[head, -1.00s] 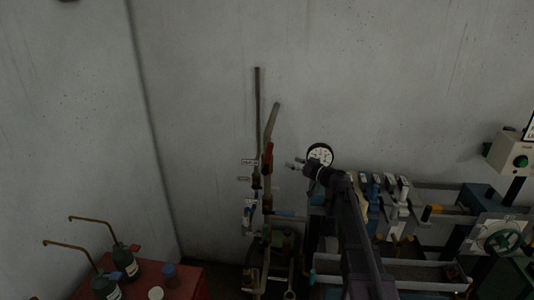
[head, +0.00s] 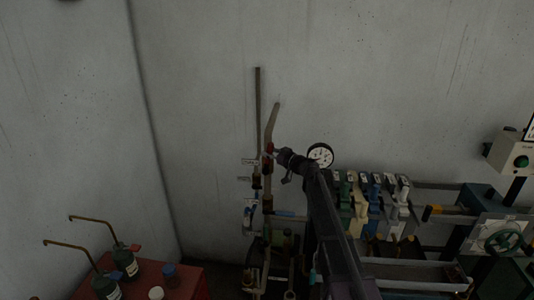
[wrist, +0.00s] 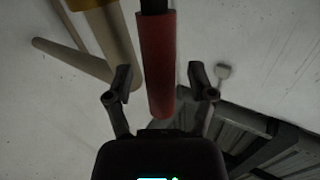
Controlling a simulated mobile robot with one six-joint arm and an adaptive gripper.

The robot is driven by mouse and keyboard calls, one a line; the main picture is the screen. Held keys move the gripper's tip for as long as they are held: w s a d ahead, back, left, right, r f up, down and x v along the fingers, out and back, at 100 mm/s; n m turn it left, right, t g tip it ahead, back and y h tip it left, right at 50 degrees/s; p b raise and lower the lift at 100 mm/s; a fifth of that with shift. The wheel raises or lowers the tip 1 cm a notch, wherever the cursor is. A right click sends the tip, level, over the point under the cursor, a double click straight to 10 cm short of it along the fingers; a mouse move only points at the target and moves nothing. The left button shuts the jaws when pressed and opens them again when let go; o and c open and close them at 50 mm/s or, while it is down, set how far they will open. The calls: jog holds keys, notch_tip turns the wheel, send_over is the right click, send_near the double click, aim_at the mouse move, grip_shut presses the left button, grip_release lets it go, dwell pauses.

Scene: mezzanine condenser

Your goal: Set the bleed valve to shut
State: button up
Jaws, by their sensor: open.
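A red lever handle (wrist: 157,60) runs between my two open fingers in the wrist view, with a gap on each side; neither finger visibly touches it. In the head view the red handle (head: 268,148) shows on the upright pipe, partly hidden by my gripper. My gripper (head: 277,152) reaches it from the right, and in the wrist view my gripper (wrist: 160,88) is open and empty. Small tags (head: 249,161) beside the pipe are too small to read, so I cannot confirm this handle is the bleed valve.
A blue handle (head: 288,213) sits lower on the pipework. A red cabinet (head: 185,285) with bottles is at lower left. The wall area above is clear.

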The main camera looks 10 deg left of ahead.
jog(key=shift+c, duration=0.2)
grip_shut()
jog(key=shift+a, duration=0.2)
jog(key=shift+d, duration=0.35)
